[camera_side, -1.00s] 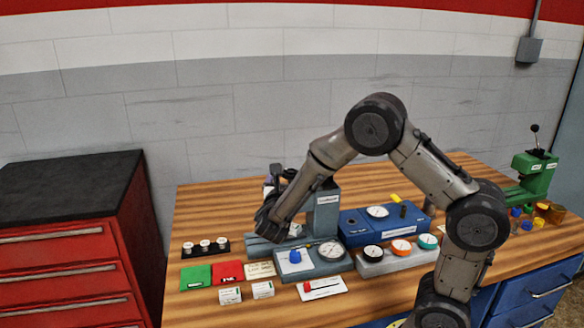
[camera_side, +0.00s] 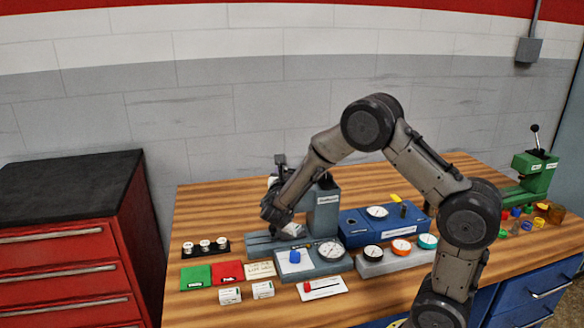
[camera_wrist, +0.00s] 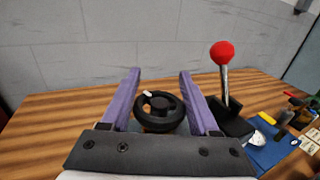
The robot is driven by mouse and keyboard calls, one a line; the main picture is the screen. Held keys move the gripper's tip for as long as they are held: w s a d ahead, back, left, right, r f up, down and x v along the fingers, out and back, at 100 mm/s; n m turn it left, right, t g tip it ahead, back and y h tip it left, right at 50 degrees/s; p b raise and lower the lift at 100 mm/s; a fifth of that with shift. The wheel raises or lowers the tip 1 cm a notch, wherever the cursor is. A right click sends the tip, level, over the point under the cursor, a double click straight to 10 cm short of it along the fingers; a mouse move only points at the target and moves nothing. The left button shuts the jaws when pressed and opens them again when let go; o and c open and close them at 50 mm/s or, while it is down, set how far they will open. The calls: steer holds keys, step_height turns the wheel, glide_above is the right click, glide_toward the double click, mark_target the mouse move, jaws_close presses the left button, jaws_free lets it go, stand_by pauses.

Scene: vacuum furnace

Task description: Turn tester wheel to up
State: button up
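The tester (camera_side: 324,211) is a grey machine with a label, standing on the wooden bench. In the side view my arm hides part of it, and its wheel cannot be made out there. In the wrist view the black tester wheel (camera_wrist: 168,116) shows a hub and a small white mark at its upper left. My gripper (camera_wrist: 158,78) has two purple fingers spread apart, one on each side of the wheel. I cannot tell whether they touch it. In the side view my gripper (camera_side: 276,216) is at the tester's left side.
In the wrist view a lever with a red ball knob (camera_wrist: 222,54) stands right of my right finger. In the side view a blue dial box (camera_side: 372,229), a grey box with dials (camera_side: 382,262) and small coloured cards (camera_side: 230,271) crowd the bench's front.

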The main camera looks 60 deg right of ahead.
steer(key=c, duration=0.5)
steer(key=m+g, duration=0.1)
steer(key=g, duration=0.1)
steer(key=m+g+h, duration=0.1)
steer(key=g, duration=0.1)
steer(key=shift+s+m, duration=0.25)
steer(key=shift+m, duration=0.05)
steer(key=shift+s+d+m+g, duration=0.1)
steer(key=shift+s+m+g, duration=0.1)
steer(key=shift+m+g, duration=0.45)
steer(key=shift+s+m+g, duration=0.2)
steer(key=shift+m+g, duration=0.15)
steer(key=shift+g, duration=0.6)
steer(key=o, duration=1.4)
steer(key=a, duration=1.4)
steer(key=shift+w, duration=0.15)
steer(key=shift+d, duration=0.1)
